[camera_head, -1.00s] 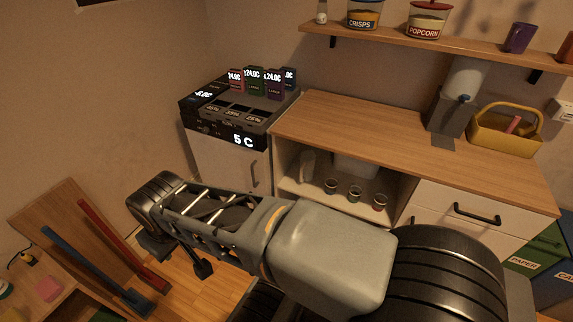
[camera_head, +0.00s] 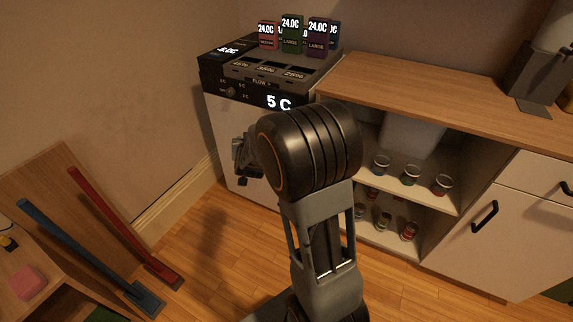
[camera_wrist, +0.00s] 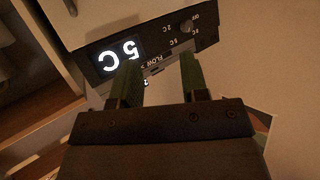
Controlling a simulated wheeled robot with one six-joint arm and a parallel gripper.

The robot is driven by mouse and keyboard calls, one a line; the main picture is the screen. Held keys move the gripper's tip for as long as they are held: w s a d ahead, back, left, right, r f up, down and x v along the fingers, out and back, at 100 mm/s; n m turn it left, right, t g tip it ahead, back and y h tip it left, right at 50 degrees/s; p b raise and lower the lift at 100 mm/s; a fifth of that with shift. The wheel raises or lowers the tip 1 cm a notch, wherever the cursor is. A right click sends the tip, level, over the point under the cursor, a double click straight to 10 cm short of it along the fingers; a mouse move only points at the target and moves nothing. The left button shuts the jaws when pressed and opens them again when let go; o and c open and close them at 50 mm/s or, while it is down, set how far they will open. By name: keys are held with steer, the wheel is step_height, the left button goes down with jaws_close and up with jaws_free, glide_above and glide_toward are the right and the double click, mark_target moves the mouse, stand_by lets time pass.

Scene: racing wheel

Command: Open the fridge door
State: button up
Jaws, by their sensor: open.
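The fridge (camera_head: 217,118) stands at the back, with a pale front below a black panel showing "5 C". Its door looks shut. The door handle is hidden behind my arm in the head view. My gripper (camera_head: 243,162) is in front of the door, partly covered by my own arm. In the wrist view, which is turned upside down, my gripper (camera_wrist: 160,66) is open with nothing between its fingers. The black fridge panel (camera_wrist: 165,42) lies beyond the fingertips, and part of the pale door (camera_wrist: 125,14) shows at the top.
An open shelf unit (camera_head: 455,207) with several cups and jars stands right of the fridge. Labelled boxes (camera_head: 292,35) sit on top of the fridge. Some floor (camera_head: 200,235) is clear.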

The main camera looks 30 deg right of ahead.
steer(key=d+f+m+g+h+b, duration=0.1)
steer(key=d+f+m+h+b, duration=0.1)
steer(key=d+f+h+b, duration=0.45)
steer(key=d+f+m+h+b, duration=0.15)
steer(key=d+f, duration=0.25)
steer(key=f, duration=0.5)
steer(key=b+x, duration=0.2)
steer(key=x, duration=1.1)
steer(key=shift+s+d+h+b, duration=0.25)
steer(key=shift+h+b, duration=0.05)
steer(key=shift+b, duration=0.1)
steer(key=shift+r+m, duration=0.15)
steer(key=shift+m, duration=0.1)
jaws_close()
steer(key=shift+a, duration=0.15)
